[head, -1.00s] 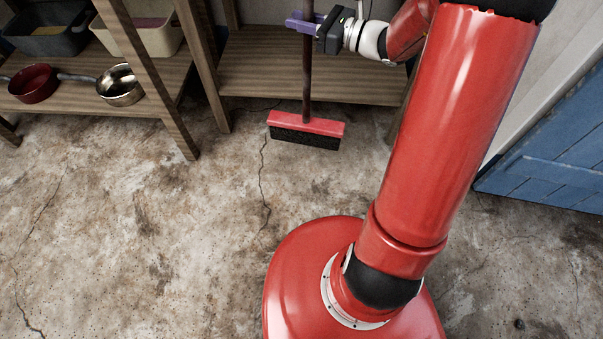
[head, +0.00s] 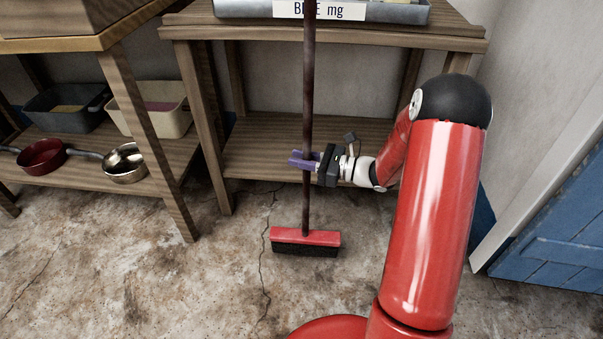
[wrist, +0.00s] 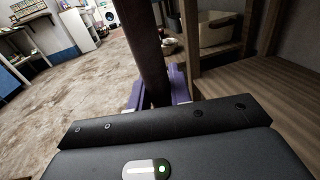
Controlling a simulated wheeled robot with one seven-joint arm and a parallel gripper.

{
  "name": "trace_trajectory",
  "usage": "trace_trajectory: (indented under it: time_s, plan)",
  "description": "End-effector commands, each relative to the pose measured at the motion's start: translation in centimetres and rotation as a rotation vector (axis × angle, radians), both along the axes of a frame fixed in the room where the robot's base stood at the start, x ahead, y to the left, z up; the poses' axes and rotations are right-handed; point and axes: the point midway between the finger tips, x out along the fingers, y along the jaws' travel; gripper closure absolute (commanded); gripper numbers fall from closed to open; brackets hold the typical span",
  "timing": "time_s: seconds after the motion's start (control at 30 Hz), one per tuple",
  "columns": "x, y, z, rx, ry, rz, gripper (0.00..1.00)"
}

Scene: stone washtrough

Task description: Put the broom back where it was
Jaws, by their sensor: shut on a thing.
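The broom has a dark brown stick and a red head with black bristles (head: 305,240). It stands upright in front of a wooden shelf table in the head view, its bristles at or close to the floor. My gripper (head: 304,160), with purple fingers, is shut on the lower half of the stick. In the wrist view the dark stick (wrist: 147,50) rises between the purple fingers (wrist: 155,92). The top of the stick is cut off in the head view.
The wooden table (head: 350,35) behind the broom bears a labelled grey tray (head: 235,8). A second wooden shelf (head: 150,150) at left holds a red pan (head: 42,157), a metal pan (head: 124,163) and tubs. A blue door (head: 560,240) is at right. The cracked floor in front is open.

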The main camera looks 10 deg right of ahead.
Motion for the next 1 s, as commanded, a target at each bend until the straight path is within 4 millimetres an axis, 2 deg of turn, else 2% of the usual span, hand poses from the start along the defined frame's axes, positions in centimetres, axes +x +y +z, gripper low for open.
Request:
trace_trajectory:
  time_s: [0.17,0.37,0.77,0.8,0.93,1.0]
  plan:
    - [0.0,0.0,-1.3,0.002,0.000,0.001,1.00]
    - [0.0,0.0,-4.1,0.001,0.000,0.001,1.00]
    - [0.0,0.0,-4.6,0.001,-0.003,0.000,1.00]
    - [0.0,0.0,-4.7,0.000,0.000,0.000,0.77]
    - [0.0,0.0,-4.7,-0.001,0.000,0.000,0.60]
    - [0.0,0.0,-4.7,-0.001,0.000,0.000,0.58]
